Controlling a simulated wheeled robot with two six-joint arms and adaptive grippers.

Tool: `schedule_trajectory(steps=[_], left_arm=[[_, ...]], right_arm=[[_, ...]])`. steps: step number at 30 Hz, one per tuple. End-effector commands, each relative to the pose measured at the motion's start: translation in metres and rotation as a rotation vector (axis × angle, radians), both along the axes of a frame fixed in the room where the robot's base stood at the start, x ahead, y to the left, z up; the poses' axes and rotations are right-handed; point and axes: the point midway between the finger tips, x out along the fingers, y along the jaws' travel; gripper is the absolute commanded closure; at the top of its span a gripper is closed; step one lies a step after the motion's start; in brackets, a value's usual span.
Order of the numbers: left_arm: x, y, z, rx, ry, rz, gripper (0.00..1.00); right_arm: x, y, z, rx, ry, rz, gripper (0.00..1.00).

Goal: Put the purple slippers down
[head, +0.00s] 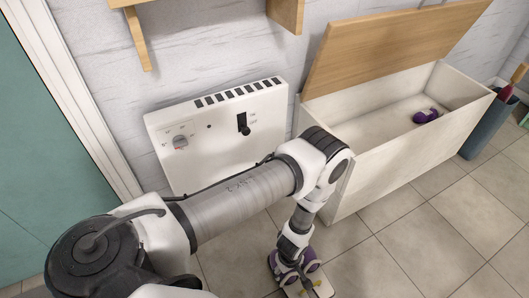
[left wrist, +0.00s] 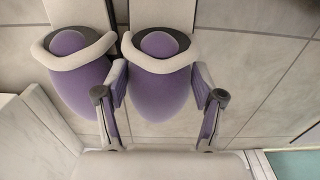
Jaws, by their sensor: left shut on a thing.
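The purple slippers (left wrist: 160,85) lie side by side with pale soles and collars and purple toes. In the left wrist view, my left gripper (left wrist: 160,100) has one finger on each side of the right-hand slipper and is shut on it. The other slipper (left wrist: 78,68) sits just left of the left finger. In the head view, my left gripper (head: 294,277) points down in front of the storage box, with purple slipper parts (head: 308,260) around it. The wrist partly hides them, and whether they touch the floor is unclear. My right gripper is not in view.
An open white storage box (head: 375,170) with a raised wooden lid (head: 385,45) stands against the wall. A small purple object (head: 425,116) lies inside it. A white control panel (head: 215,130) is behind my arm. Bare floor tiles (head: 420,250) stretch to the right.

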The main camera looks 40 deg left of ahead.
Motion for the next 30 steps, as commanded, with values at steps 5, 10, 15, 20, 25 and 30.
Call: schedule_trajectory(steps=[5,10,15,20,25,30], left_arm=[[-0.035,0.047,-0.011,0.001,0.002,0.006,0.76],[-0.053,0.071,-0.012,0.0,-0.001,0.002,0.76],[-0.055,0.073,-0.038,0.0,-0.001,-0.003,0.76],[-0.054,0.073,-0.046,-0.001,-0.002,-0.003,0.82],[-0.054,0.073,-0.046,-0.001,-0.002,-0.003,0.82],[-0.054,0.073,-0.048,0.0,-0.001,-0.003,0.07]], right_arm=[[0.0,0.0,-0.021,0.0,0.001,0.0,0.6],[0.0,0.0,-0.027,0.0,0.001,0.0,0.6],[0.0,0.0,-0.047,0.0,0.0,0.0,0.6],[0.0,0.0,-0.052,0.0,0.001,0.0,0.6],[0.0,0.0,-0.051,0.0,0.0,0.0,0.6],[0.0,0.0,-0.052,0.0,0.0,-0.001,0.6]])
